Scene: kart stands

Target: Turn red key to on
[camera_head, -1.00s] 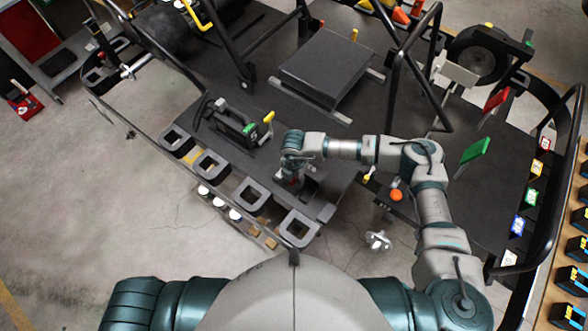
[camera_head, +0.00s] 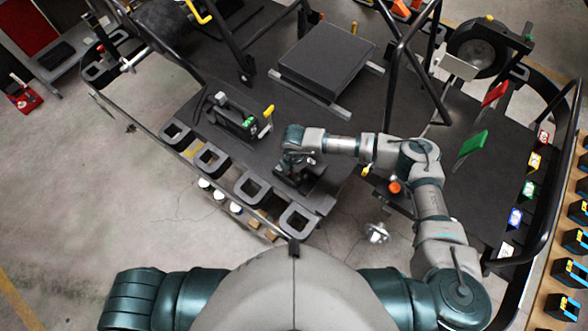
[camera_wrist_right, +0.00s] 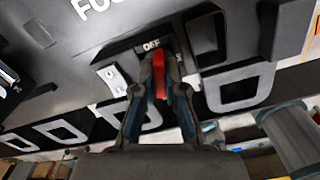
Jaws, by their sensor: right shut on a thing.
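The red key (camera_wrist_right: 158,76) stands between the fingertips of my right gripper (camera_wrist_right: 162,62) in the right wrist view. The fingers are closed on it from both sides. An "OFF" label (camera_wrist_right: 151,44) shows on the dark panel just beyond the key. The key's base is partly hidden by the fingers. In the head view my right gripper (camera_head: 289,174) points down at the kart deck's front edge, and its wrist hides the key. My left gripper is outside both views.
A silver plate with a small switch (camera_wrist_right: 115,80) sits left of the key. Square dark frames (camera_head: 249,189) line the deck edge beside my right gripper. A black box with a yellow handle (camera_head: 237,120) stands to the left. A raised black block (camera_head: 327,60) lies behind.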

